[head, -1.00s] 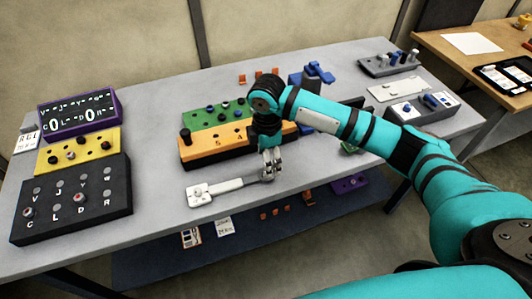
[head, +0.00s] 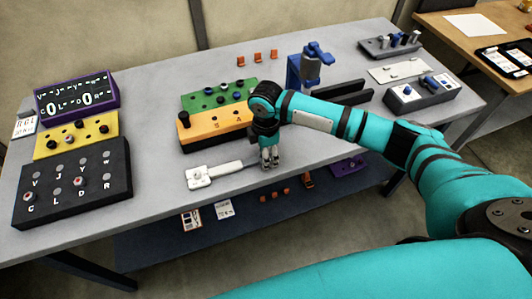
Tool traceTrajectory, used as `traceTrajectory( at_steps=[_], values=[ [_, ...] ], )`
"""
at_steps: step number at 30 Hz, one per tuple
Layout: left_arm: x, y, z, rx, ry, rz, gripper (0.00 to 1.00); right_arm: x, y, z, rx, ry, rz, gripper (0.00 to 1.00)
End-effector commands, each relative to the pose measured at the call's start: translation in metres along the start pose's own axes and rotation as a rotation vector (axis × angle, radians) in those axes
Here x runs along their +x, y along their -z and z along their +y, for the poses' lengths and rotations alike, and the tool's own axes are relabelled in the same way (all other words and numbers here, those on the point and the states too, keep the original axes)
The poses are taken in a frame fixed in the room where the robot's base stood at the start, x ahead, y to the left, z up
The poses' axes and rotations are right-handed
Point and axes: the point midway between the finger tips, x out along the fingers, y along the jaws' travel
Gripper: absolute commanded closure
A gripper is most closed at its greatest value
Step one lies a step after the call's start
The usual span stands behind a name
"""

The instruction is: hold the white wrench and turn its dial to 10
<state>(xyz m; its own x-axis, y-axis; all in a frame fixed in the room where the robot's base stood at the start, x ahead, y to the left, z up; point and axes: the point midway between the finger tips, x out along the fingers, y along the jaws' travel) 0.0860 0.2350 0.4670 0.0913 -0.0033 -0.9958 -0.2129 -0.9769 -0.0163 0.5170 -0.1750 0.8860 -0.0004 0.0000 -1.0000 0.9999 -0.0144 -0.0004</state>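The white wrench (head: 228,169) lies on the grey table near its front edge. Its wide block end, with a small round dial (head: 197,173), points left. A thin grey shaft runs right from the white handle to my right gripper. My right gripper (head: 269,163) points down, with its fingertips at the shaft's right end. The fingers look close together, but I cannot tell whether they grip the shaft or only stand beside it. The dial's numbers are too small to read. My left gripper is not in view.
An orange box (head: 203,131) and a green board (head: 199,98) stand behind the wrench. A black knob box (head: 75,189), yellow board (head: 105,129) and purple display (head: 72,110) are at left. A blue stand (head: 294,71) is behind my arm. Table left of the wrench is clear.

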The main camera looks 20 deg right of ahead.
Motion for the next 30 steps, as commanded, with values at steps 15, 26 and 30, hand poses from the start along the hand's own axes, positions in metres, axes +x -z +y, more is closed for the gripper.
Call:
traceTrajectory(
  at_steps=[15,26,30],
  values=[
    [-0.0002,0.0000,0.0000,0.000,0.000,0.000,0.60,-0.0036,0.0008,0.0006,0.000,-0.002,0.003,1.00],
    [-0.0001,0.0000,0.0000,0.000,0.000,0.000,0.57,-0.0064,0.0006,0.0006,0.000,-0.002,0.002,1.00],
    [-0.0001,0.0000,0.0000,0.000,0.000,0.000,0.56,-0.0063,0.0005,0.0006,0.000,-0.002,0.002,1.00]
  ],
)
